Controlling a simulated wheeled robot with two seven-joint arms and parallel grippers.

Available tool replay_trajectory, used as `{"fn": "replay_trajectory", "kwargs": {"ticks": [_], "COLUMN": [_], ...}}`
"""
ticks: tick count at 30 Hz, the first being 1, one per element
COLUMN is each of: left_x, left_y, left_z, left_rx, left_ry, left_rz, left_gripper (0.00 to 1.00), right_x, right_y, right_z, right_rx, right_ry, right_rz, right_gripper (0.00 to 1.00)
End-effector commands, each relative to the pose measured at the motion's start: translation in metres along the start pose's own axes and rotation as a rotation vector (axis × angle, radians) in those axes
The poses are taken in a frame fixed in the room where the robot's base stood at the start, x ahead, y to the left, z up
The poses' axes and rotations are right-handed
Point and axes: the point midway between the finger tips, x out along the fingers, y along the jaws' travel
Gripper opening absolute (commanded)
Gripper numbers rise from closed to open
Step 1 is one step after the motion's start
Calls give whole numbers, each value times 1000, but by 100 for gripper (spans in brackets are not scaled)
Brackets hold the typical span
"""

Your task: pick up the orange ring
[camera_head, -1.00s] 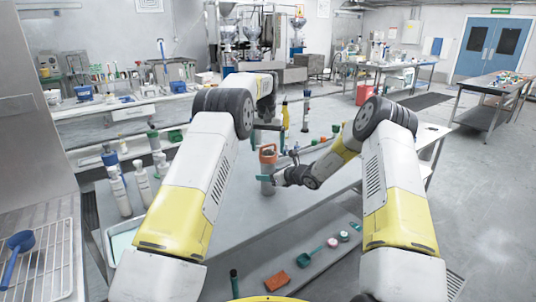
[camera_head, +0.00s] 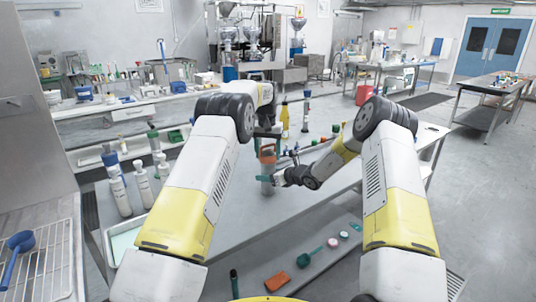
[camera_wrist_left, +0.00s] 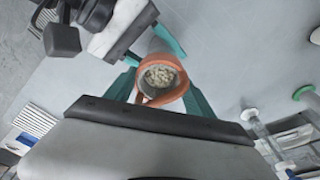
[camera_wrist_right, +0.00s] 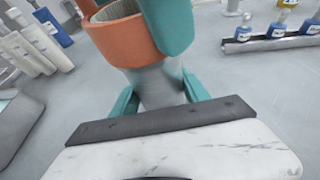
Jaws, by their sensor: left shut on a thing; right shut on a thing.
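The orange ring (camera_head: 267,153) is around the top of an upright grey cylinder (camera_head: 267,178) on the table. In the left wrist view, the orange ring (camera_wrist_left: 148,97) surrounds an opening with pale beans inside. My left gripper (camera_head: 267,147) reaches from above, its teal fingers shut on opposite sides of the ring. My right gripper (camera_wrist_right: 158,95) is shut on the grey cylinder (camera_wrist_right: 157,85) below the orange ring (camera_wrist_right: 125,38). Part of the ring is hidden by a left finger in the right wrist view.
White bottles (camera_head: 121,192) stand at the left of the table, near a white tray (camera_head: 120,240). A yellow bottle (camera_head: 285,121) stands behind the cylinder. A lower shelf (camera_head: 315,262) in front holds a green scoop (camera_head: 308,258) and an orange block (camera_head: 277,282). The front tabletop is clear.

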Motion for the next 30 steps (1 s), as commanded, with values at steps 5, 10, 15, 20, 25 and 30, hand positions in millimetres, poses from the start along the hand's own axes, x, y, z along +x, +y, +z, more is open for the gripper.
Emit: {"fn": "replay_trajectory", "kwargs": {"ticks": [5,10,15,20,25,30], "left_x": [-11,-46,-78,-89,-96,-99], "left_y": [0,0,0,0,0,0], "left_z": [-3,-9,-13,-15,-15,-14], "left_rx": [0,0,0,0,0,0], "left_ry": [5,8,5,3,1,1], "left_rz": [0,1,0,-1,-1,0], "left_gripper": [24,24,24,24,24,24], "right_x": [0,0,0,0,0,0], "right_y": [0,0,0,0,0,0], "right_z": [0,0,0,0,0,0], "right_rx": [0,0,0,0,0,0], "right_ry": [0,0,0,0,0,0], "right_rz": [0,0,0,0,0,0], "right_gripper": [0,0,0,0,0,0]}}
